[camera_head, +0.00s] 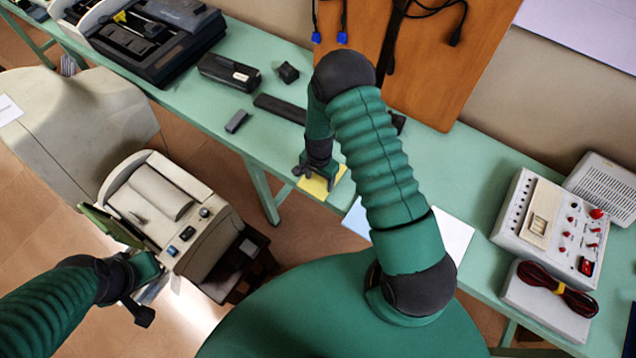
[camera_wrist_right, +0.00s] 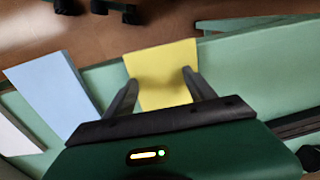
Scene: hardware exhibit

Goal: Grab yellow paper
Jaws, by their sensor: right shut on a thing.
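The yellow paper (camera_head: 314,189) lies at the front edge of the green table, partly hidden by my right gripper (camera_head: 315,174). In the right wrist view, the yellow paper (camera_wrist_right: 163,75) sits between the two fingers of my right gripper (camera_wrist_right: 159,77), which is shut on it. The paper looks flat and level with the table edge. My left gripper (camera_head: 143,300) is at the lower left, in front of a beige machine and apart from the yellow paper. Its fingers are too unclear to tell whether they are open.
A blue sheet (camera_head: 357,218) and a white sheet (camera_head: 455,238) lie right of the yellow paper. Black devices (camera_head: 229,72) stand on the table at left. A white instrument box (camera_head: 550,225) stands at right. A beige machine (camera_head: 165,205) stands before the table.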

